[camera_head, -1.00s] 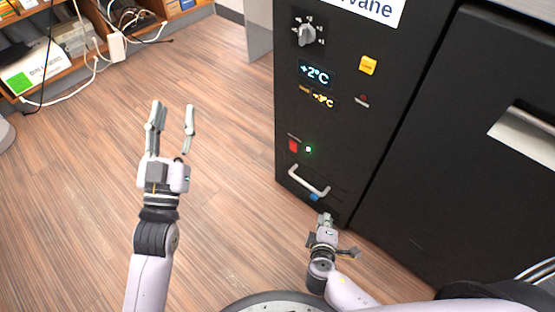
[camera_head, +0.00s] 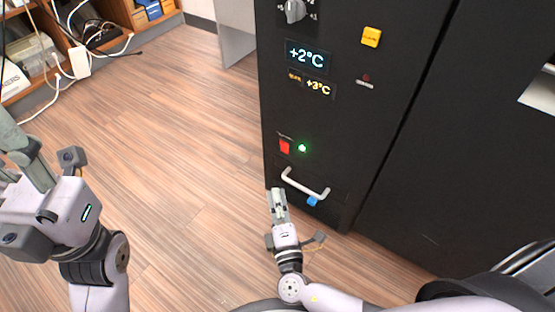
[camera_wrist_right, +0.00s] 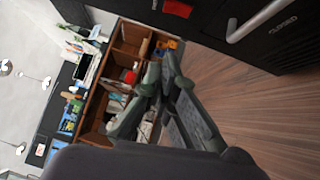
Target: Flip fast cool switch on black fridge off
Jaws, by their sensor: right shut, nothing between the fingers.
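The black fridge (camera_head: 370,140) fills the middle and right of the head view. Its panel has a red rocker switch (camera_head: 284,146) beside a lit green light (camera_head: 302,148), and a small metal switch (camera_head: 364,84) below a dark red light. I cannot read which is the fast cool switch. The red switch also shows in the right wrist view (camera_wrist_right: 178,8). My right gripper (camera_head: 278,192) is shut and empty, low in front of the fridge's left edge, below the red switch and apart from it. My left gripper (camera_head: 18,150) is open at the left edge, fingertips cut off.
A curved metal handle (camera_head: 305,186) with a blue piece (camera_head: 312,201) under it sits low on the panel, close to my right gripper. Above are a yellow button (camera_head: 371,37), temperature displays (camera_head: 307,57) and a knob (camera_head: 295,11). The wooden floor (camera_head: 180,130) is clear.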

